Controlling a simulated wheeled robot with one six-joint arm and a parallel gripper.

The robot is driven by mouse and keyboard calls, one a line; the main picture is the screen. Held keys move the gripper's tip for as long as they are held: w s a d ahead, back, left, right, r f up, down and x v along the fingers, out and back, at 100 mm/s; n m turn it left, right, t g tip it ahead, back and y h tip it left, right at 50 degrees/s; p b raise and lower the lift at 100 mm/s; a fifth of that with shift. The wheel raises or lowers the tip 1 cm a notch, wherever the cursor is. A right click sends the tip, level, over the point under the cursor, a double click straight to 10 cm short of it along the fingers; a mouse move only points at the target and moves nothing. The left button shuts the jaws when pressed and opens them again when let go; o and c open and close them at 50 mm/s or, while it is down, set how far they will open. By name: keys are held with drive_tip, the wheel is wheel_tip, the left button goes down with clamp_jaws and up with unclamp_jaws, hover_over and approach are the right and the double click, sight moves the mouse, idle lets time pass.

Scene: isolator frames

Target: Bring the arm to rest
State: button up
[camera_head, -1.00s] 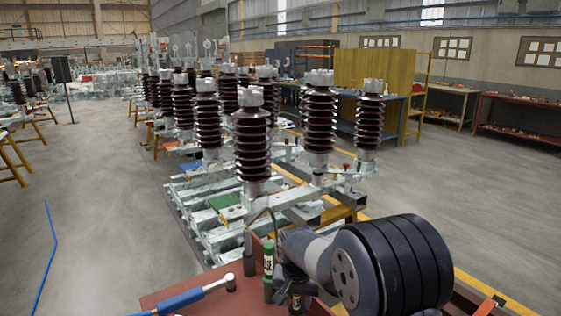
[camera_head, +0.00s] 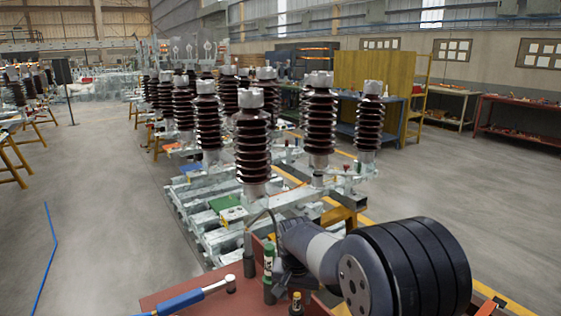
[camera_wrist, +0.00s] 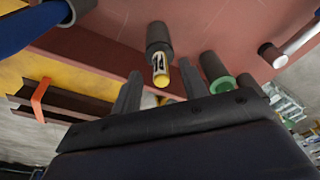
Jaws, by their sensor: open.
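My arm (camera_head: 400,265) is bent at the lower right of the head view, its large dark ringed joint close to the camera. My gripper (camera_wrist: 159,72) shows in the wrist view with two dark fingers spread apart. It is open, and nothing is clasped in it. A yellow-ended tool in a dark holder (camera_wrist: 158,45) appears in the gap between the fingers, its distance hard to judge. In the head view the fingers are not clearly seen, hidden behind the arm.
A reddish-brown tray (camera_head: 175,298) holds a blue-handled tool (camera_head: 185,300), a green-topped cylinder (camera_head: 268,262) and a yellow-topped one (camera_head: 296,303). Beyond stand several brown ribbed insulators (camera_head: 252,140) on a metal frame. Grey floor (camera_head: 110,220) is open at left.

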wheel_tip(320, 180, up, 7)
drive_tip(key=s, duration=0.1)
drive_tip(key=f, duration=0.3)
drive_tip(key=w+f, duration=0.1)
drive_tip(key=f, duration=0.6)
drive_tip(key=shift+w, duration=0.15)
wheel_tip(320, 180, up, 11)
drive_tip(key=p, duration=0.7)
drive_tip(key=shift+w+f, duration=0.15)
drive_tip(key=shift+f, duration=0.1)
drive_tip(key=shift+r, duration=0.2)
